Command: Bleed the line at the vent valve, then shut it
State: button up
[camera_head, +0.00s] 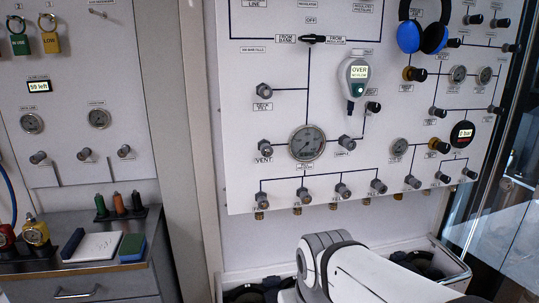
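The vent valve (264,146) is a small grey knob on the white fill panel (245,190), just above a label that reads VENT. Its turn position is too small to tell. A round line gauge (307,143) sits to its right; I cannot read its needle. A black selector lever (314,39) points level, between the labels FROM BANK and FROM REGULATOR. My white and grey arm shows at the bottom centre, below the panel and apart from the valve. My gripper is not in view.
A handheld meter (357,75) reading OVER hangs right of the lever. Blue ear defenders (422,37) hang at upper right. Several fill valves line the panel's lower edge. A bin (452,258) stands below. A grey cabinet (85,283) with small items stands left.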

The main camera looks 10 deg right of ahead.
aim_at(267, 150)
jog(key=z, duration=1.7)
jog(key=k, duration=1.35)
jog(key=u, duration=1.05)
jog(key=i, duration=1)
jog(key=u, duration=0.05)
